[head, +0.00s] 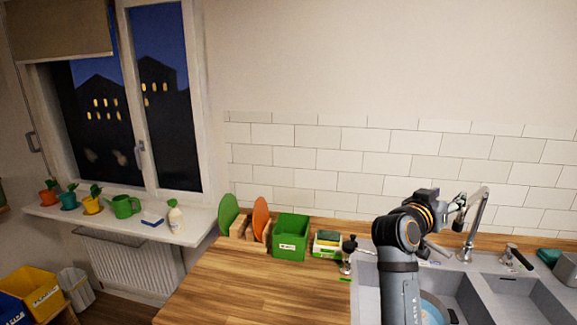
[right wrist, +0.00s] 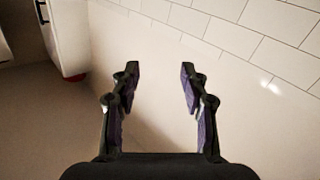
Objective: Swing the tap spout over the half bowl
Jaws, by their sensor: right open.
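The chrome tap (head: 475,225) rises at the back of the grey sink, its curved spout at the top. Its outlet end is hard to make out beside my gripper. The half bowl (head: 514,292) is the smaller basin on the right. The main bowl (head: 451,289) is on the left, partly behind my right arm. My right gripper (head: 460,207) is just left of the tap's upper part; I cannot tell whether it touches. In the right wrist view the right gripper (right wrist: 160,90) is open, with nothing between its fingers and no tap visible. My left gripper is not in view.
A bluish round dish (head: 432,312) sits in the main bowl. A tap lever (head: 510,255) stands right of the tap. A green bin (head: 291,236), a sponge box (head: 327,243) and racked boards (head: 261,219) stand on the wooden counter (head: 250,282). The tiled wall is close behind.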

